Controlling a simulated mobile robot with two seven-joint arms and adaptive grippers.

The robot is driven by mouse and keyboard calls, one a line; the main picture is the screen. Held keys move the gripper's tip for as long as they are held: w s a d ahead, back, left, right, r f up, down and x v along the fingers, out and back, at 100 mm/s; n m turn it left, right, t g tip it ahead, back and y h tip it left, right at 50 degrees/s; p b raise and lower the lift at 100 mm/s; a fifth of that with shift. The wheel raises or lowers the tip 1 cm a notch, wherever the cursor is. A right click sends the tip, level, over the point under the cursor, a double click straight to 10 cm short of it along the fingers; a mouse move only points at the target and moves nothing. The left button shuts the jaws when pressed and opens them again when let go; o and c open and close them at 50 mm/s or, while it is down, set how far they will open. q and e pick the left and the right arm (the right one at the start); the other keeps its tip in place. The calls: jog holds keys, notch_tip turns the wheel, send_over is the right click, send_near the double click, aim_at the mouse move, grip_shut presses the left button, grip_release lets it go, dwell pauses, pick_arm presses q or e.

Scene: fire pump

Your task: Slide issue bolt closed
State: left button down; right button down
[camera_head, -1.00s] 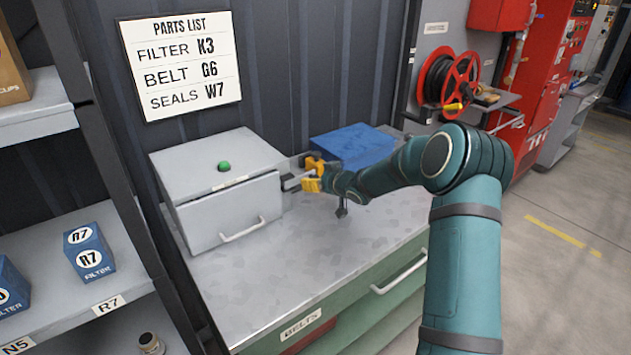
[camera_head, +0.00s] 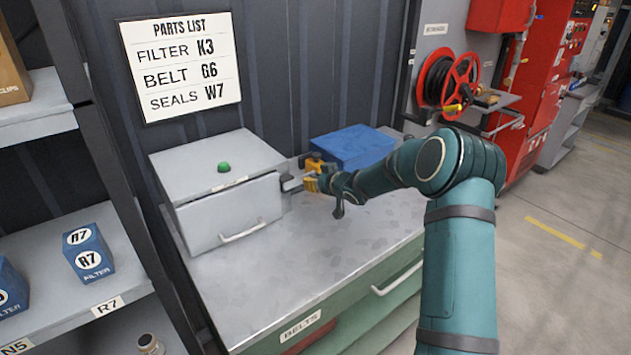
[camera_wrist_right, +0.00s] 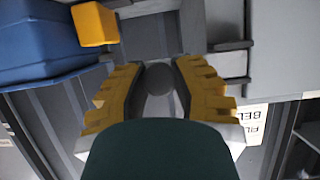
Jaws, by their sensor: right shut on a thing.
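A grey box (camera_head: 221,208) with a green button (camera_head: 224,167) on top and a handled front panel stands on the bench. A small grey bolt piece (camera_head: 291,184) sits at its right side, partly hidden by my gripper. My right gripper (camera_head: 314,176) is at this piece. In the right wrist view, its yellow fingers (camera_wrist_right: 157,80) are shut on a dark round knob (camera_wrist_right: 160,77), which I take as the bolt's knob. How far the bolt is slid cannot be told. My left gripper is not in view.
A blue case (camera_head: 353,146) stands just right of my right gripper, close to the wall; it also shows in the wrist view (camera_wrist_right: 42,40). The bench top (camera_head: 300,265) in front is clear. A shelf with blue filter boxes (camera_head: 88,253) is at the left.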

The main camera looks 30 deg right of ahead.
aim_at(298, 184)
jog(key=a+b, duration=0.3)
jog(key=a, duration=0.1)
jog(key=shift+s+a+r, duration=0.1)
jog(key=shift+a, duration=0.1)
jog(key=c, duration=0.7)
grip_release()
jog(key=shift+a+r, duration=0.1)
jog(key=shift+a, duration=0.05)
jog(key=shift+s+d, duration=0.2)
jog(key=v, duration=1.1)
jog(key=shift+s+a, duration=0.1)
jog(key=shift+s, duration=0.2)
